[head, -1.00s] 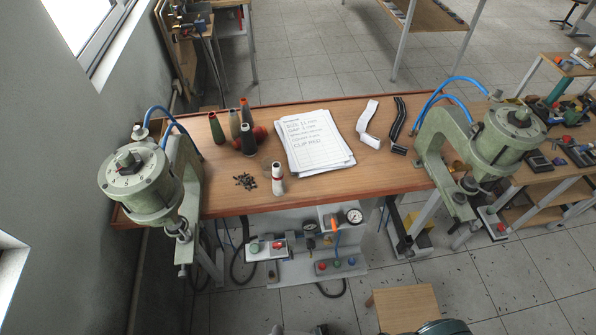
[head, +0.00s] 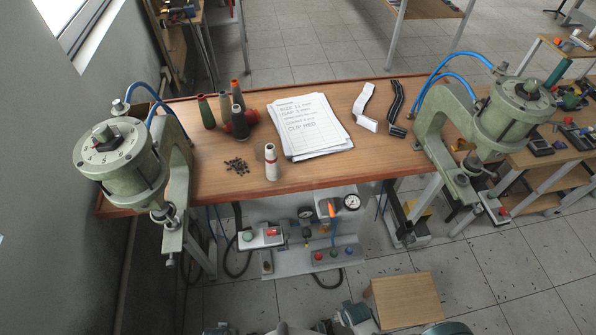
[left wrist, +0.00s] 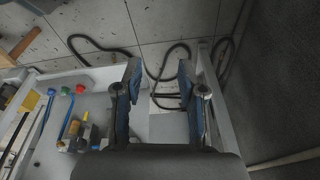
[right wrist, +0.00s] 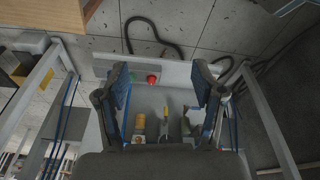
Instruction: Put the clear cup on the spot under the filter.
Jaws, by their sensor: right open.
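I cannot make out a clear cup in any view. Under the table, a pneumatic panel (head: 335,262) carries gauges, fittings and coloured buttons. I cannot tell which fitting is the filter, nor see a marked spot under it. The panel also shows in the left wrist view (left wrist: 70,98) and right wrist view (right wrist: 158,99). My left gripper (left wrist: 159,80) is open and empty, its fingers apart over the panel's edge and the floor. My right gripper (right wrist: 158,80) is open and empty, its fingers framing the panel's fittings.
A wooden table (head: 225,180) holds paper sheets (head: 305,128), a white bottle (head: 271,163), dark pellets (head: 236,165) and several cones. Green presses stand at its left (head: 118,155) and right (head: 510,115) ends. A wooden stool (head: 405,298) stands in front.

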